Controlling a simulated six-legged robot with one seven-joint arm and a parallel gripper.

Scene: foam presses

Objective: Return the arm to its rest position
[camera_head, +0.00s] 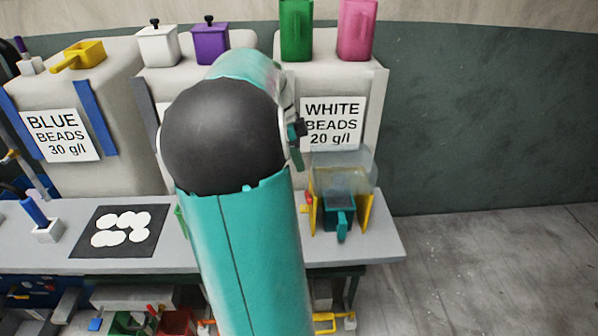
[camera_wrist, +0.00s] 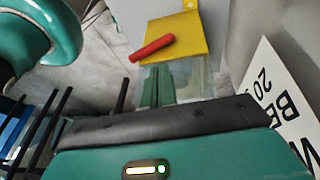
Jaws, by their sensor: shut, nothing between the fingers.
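My teal arm (camera_head: 245,250) with its dark round joint (camera_head: 222,135) rises in front of the bench and is bent over toward the bead bins. The arm hides most of its far end in the head view. In the wrist view my gripper (camera_wrist: 156,88) shows as narrow green fingers beyond a dark bar. It is shut and holds nothing. Behind the fingers are a clear box, a yellow plate (camera_wrist: 178,38) and a red handle (camera_wrist: 153,48), apparently parts of the press.
The press (camera_head: 342,175) with a teal scoop (camera_head: 341,213) stands at the bench's right end, near the white beads sign (camera_head: 332,123). Bins line the back. Floor (camera_head: 490,260) at right is clear.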

